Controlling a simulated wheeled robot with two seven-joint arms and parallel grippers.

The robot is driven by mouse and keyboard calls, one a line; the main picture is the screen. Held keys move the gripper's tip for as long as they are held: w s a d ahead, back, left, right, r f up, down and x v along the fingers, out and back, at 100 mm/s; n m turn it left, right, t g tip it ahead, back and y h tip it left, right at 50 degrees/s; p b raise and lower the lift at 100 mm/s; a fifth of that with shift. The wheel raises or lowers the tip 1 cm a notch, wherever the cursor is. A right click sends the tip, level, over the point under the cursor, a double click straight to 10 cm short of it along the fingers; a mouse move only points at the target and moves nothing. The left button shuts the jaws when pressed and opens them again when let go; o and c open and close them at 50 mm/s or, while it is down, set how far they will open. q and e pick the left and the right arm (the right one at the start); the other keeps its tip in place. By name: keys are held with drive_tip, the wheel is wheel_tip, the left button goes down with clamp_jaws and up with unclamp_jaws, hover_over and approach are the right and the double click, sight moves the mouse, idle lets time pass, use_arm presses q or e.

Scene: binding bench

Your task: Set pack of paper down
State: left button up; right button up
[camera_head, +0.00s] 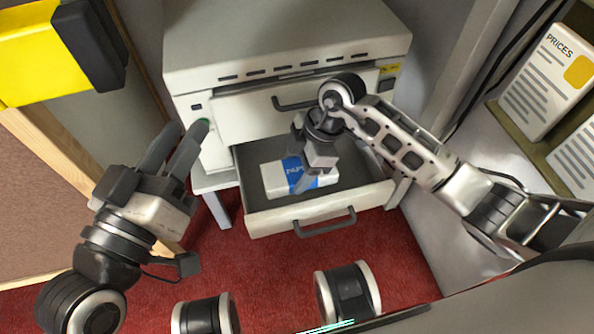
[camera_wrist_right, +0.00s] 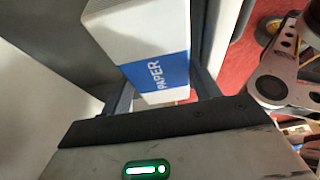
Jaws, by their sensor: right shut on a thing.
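The pack of paper (camera_head: 273,180) is white with a blue band. In the head view it is within the open drawer (camera_head: 262,222) of the machine; I cannot tell whether it rests on the drawer floor. My right gripper (camera_head: 306,181) reaches down from above and is shut on the pack at its blue band. In the right wrist view the pack (camera_wrist_right: 128,38) sits between the fingers, with "PAPER" readable on the band. My left gripper (camera_head: 188,131) is empty, its fingers apart, left of the drawer by the machine's front corner.
The light grey machine (camera_head: 280,40) stands above the pulled-out drawer, with a closed upper drawer (camera_head: 245,115). A price board (camera_head: 545,80) is at the right. A yellow and black object (camera_head: 30,50) is at upper left. Red carpet (camera_head: 260,265) is open in front.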

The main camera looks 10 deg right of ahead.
drive_tip(key=shift+f, duration=0.1)
drive_tip(key=shift+f, duration=0.5)
drive_tip(key=o, duration=1.2)
drive_tip(key=shift+o, duration=0.2)
